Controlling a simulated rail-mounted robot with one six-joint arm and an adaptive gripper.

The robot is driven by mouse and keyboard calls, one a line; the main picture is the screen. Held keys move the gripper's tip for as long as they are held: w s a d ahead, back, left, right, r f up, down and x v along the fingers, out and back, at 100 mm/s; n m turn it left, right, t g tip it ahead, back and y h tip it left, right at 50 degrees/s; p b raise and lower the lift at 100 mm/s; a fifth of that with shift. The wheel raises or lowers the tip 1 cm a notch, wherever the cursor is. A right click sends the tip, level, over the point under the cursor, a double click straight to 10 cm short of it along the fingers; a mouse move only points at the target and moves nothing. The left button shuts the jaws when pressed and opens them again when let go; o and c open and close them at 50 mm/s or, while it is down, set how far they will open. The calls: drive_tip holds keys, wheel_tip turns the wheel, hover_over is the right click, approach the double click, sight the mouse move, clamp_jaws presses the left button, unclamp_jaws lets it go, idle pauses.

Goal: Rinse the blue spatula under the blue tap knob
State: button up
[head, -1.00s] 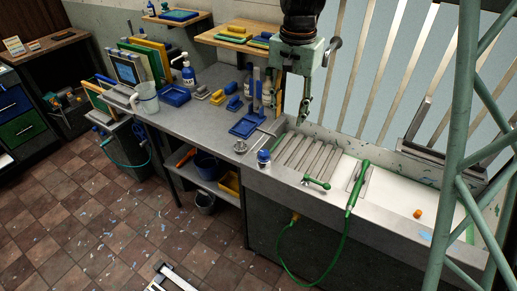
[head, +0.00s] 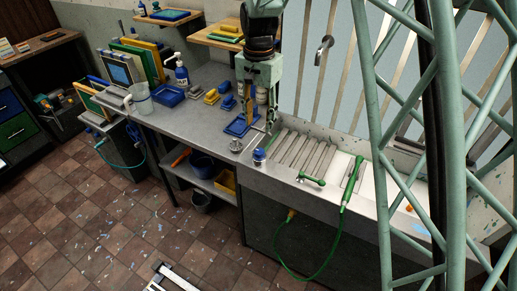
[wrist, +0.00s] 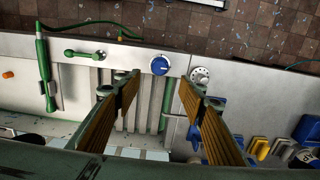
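The blue tap knob (head: 259,155) stands on the sink's front rim, left of the ribbed drainer. In the wrist view the knob (wrist: 160,65) shows beyond and between my fingertips, apart from them. My gripper (head: 252,118) points down above the bench end beside the sink. In the wrist view my gripper (wrist: 158,88) has its fingers wide apart with nothing between them. I cannot clearly pick out the blue spatula. A blue tray (head: 238,126) lies below my gripper, and blue items (wrist: 221,128) sit partly hidden behind the right finger in the wrist view.
A green tap lever (head: 311,180) and a green spray handle (head: 351,182) stand right of the knob. The ribbed drainer (head: 297,152) is bare.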

sight(259, 151)
drive_tip(key=shift+f, duration=0.1)
drive_tip(key=shift+f, duration=6.8)
drive_tip(key=shift+c, duration=0.7)
drive_tip(key=c, duration=0.7)
